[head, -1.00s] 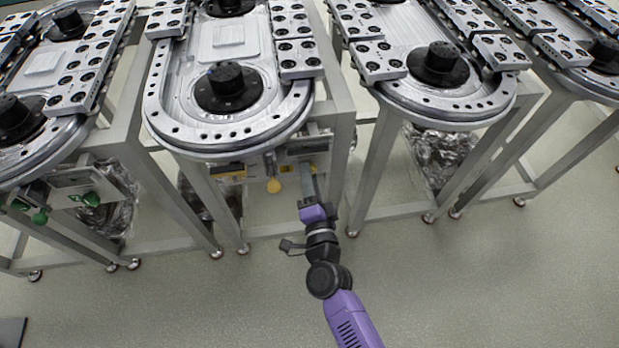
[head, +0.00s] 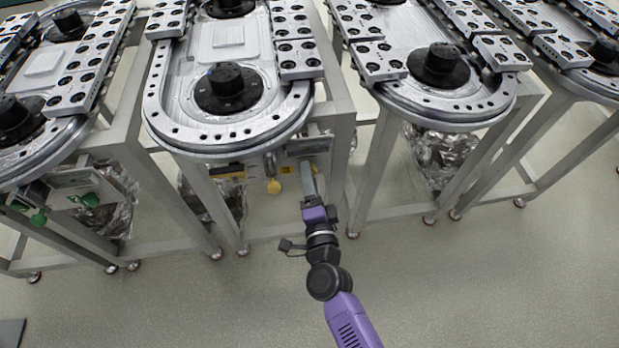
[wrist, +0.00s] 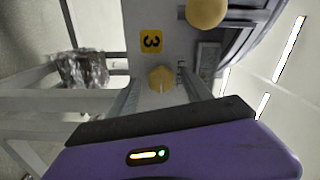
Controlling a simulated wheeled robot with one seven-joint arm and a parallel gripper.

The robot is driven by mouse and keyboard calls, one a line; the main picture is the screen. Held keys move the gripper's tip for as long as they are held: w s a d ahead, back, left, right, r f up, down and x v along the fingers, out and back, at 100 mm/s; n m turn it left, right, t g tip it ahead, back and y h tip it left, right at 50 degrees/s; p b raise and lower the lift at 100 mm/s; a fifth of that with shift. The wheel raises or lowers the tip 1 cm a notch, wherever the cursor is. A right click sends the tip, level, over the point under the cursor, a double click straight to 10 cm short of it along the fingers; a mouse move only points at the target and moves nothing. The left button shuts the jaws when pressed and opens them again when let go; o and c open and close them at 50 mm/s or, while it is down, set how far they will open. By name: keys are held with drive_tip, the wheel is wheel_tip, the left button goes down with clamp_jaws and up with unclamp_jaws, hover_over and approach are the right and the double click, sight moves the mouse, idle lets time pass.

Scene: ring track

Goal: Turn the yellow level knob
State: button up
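A small yellow faceted knob (wrist: 160,78) sits on the grey panel (wrist: 138,15) in the wrist view, with small dark lettering beside it that I cannot read. My gripper (wrist: 162,84) is open, its two grey fingers pointing at the panel, one on each side of this knob. Gaps show between knob and fingers; I see no contact. A larger round yellow knob (wrist: 207,12) is at the top of the wrist view; a yellow knob also hangs left of my gripper (head: 308,170) in the head view (head: 274,186). My gripper largely hides the small knob there.
The panel is under the end of a ring track (head: 228,140), between grey frame legs (head: 342,160). Crumpled foil (wrist: 83,68) lies to the left in the wrist view. The floor (head: 200,305) in front is clear.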

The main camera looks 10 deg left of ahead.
drive_tip(key=v, duration=0.7)
drive_tip(key=shift+s, duration=0.4)
drive_tip(key=shift+d+r, duration=0.1)
idle(0.4)
